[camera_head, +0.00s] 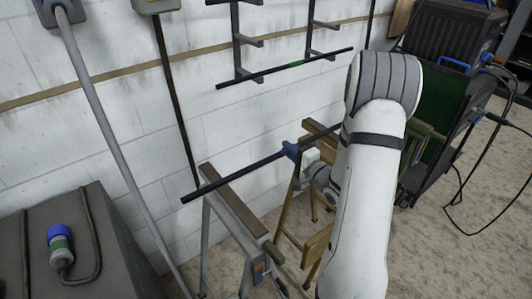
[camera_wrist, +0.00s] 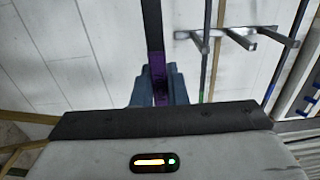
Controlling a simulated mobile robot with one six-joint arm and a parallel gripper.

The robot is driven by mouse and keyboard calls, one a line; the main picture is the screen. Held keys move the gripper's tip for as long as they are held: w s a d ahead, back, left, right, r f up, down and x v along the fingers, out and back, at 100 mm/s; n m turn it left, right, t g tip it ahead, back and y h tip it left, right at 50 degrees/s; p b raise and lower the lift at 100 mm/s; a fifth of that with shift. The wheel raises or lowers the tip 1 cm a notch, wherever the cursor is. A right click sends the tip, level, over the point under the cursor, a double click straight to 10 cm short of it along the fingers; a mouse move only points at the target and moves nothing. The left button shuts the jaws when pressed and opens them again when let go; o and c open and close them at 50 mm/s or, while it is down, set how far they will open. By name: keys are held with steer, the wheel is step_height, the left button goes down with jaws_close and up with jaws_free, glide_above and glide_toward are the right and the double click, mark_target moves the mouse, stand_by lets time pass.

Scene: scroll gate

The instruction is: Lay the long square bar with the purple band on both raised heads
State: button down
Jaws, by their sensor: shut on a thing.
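The long dark square bar (camera_head: 240,172) runs slantwise across the head view. Its purple band shows in the wrist view (camera_wrist: 158,68), between the blue fingers. My gripper (camera_head: 291,150) is shut on the bar near the band; its fingers also show in the wrist view (camera_wrist: 157,88). The near grey trestle's raised head (camera_head: 232,200) lies under the bar's left part, and the bar's left end extends past it. The far yellow trestle's head (camera_head: 312,127) is by the bar's right part, partly hidden by my arm. I cannot tell whether the bar touches either head.
A wall rack (camera_head: 240,45) holds another dark bar with a green band (camera_head: 292,65). A grey cabinet (camera_head: 95,245) with a blue-and-green plug (camera_head: 60,245) stands at the left. A dark cart (camera_head: 435,110) with cables stands at the right. The white block wall is close behind the trestles.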

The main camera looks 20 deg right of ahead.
steer(key=s+d+f+b, duration=0.1)
steer(key=d+f+b, duration=0.3)
steer(key=f+b, duration=0.2)
steer(key=shift+s+f, duration=0.2)
steer(key=shift+f, duration=0.9)
stand_by(0.7)
steer(key=c, duration=1.6)
jaws_free()
steer(key=shift+o, duration=1.2)
steer(key=shift+s+f, duration=0.1)
steer(key=shift+f, duration=0.05)
steer(key=v, duration=0.7)
steer(key=shift+s+d, duration=0.15)
steer(key=shift+s, duration=0.15)
steer(key=shift+r, duration=0.25)
